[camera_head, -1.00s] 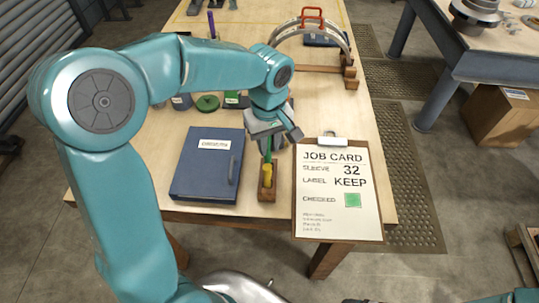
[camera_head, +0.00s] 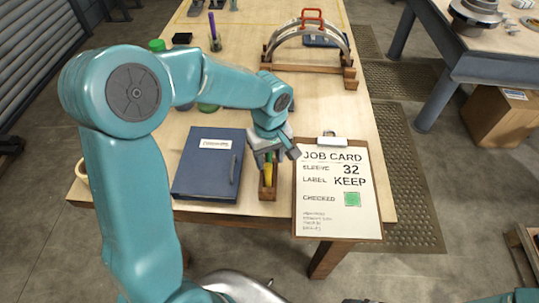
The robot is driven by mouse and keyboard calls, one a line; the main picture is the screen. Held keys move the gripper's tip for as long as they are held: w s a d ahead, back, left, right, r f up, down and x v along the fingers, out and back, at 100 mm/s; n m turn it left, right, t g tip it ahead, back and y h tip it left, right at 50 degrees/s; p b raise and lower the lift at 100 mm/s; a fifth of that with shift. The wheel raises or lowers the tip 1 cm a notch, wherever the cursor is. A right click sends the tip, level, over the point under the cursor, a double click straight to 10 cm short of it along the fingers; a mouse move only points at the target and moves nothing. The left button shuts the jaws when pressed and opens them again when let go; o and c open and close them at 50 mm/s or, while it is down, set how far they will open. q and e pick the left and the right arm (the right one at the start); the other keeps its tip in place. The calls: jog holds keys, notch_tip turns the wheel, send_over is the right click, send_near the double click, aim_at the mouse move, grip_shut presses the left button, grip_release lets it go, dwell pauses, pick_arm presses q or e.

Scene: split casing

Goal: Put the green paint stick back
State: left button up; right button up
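My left gripper (camera_head: 274,158) is low over a small wooden holder (camera_head: 267,194), between the blue binder and the job card clipboard. A yellow stick (camera_head: 268,174) stands in the holder. The green paint stick (camera_head: 275,164) is mostly hidden by the gripper; only a thin bit of green shows at its fingers, where it appears gripped and upright over or in the holder. How deep it sits cannot be seen. The job card (camera_head: 337,188) has a green patch beside "CHECKED". My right gripper is out of view.
A blue binder (camera_head: 207,165) lies close to the holder's left. Behind my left arm stand a green-topped jar (camera_head: 157,45) and a purple marker (camera_head: 214,30). The table's front edge is close.

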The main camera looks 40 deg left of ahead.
pick_arm(q)
jog(key=shift+w+r, duration=0.1)
jog(key=shift+r, duration=0.4)
notch_tip(320, 180, up, 11)
jog(key=shift+f, duration=0.2)
jog(key=shift+r, duration=0.2)
jog(key=shift+s, duration=0.2)
